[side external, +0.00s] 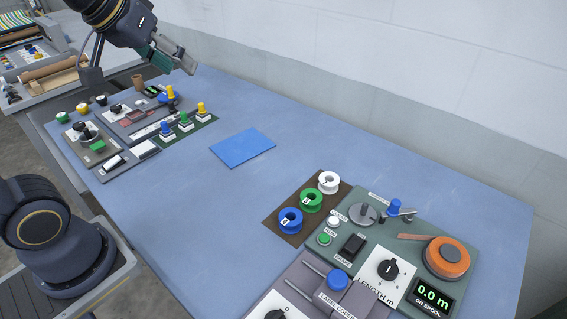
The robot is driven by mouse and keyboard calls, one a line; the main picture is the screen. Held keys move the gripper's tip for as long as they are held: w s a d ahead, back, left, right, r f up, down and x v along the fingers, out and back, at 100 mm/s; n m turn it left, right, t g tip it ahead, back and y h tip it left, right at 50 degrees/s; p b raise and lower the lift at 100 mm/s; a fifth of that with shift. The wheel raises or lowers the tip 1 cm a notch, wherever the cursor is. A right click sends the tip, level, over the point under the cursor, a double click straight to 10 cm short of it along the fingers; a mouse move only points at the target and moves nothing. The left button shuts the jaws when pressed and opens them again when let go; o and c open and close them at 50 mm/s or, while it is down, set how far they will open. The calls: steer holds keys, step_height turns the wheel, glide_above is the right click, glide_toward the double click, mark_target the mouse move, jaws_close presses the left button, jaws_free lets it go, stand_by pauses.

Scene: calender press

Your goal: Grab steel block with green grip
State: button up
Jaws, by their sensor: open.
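The steel block with the green grip (184,121) stands upright on a dark green mat (205,128) at the left of the blue table. It is the middle of a row of three. The block with the blue grip (165,130) is to its left and the block with the yellow grip (201,109) is to its right. My gripper (176,67) is high at the upper left, above and behind the row in the picture. It is open, apart from the blocks, and nothing shows between its fingers.
Control panels (95,145) with knobs and a small display crowd the table's left end, close to the blocks. A flat blue sheet (243,147) lies right of them. Spools (311,200) and a green machine panel (405,225) stand at front right. A wall (400,80) runs behind.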

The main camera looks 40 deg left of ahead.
steer(key=w+a+n+y, duration=0.1)
steer(key=w+a+n, duration=0.2)
steer(key=w+a, duration=0.5)
steer(key=n+g+y, duration=0.2)
steer(key=n+g, duration=0.2)
steer(key=g, duration=0.1)
glide_above(183, 112)
steer(key=s+d, duration=0.4)
steer(key=d, duration=0.2)
step_height(183, 112, down, 17)
steer(key=x, duration=1)
steer(key=shift+w+a, duration=0.1)
steer(key=shift+a, duration=0.15)
steer(key=shift+w+a+x, duration=0.1)
steer(key=shift+a+x, duration=0.1)
steer(key=shift+x, duration=1.3)
steer(key=shift+w+a+x, duration=0.1)
steer(key=shift+a+x, duration=0.1)
steer(key=shift+x, duration=1.35)
steer(key=shift+r, duration=0.15)
steer(key=shift+c, duration=0.3)
jaws_close()
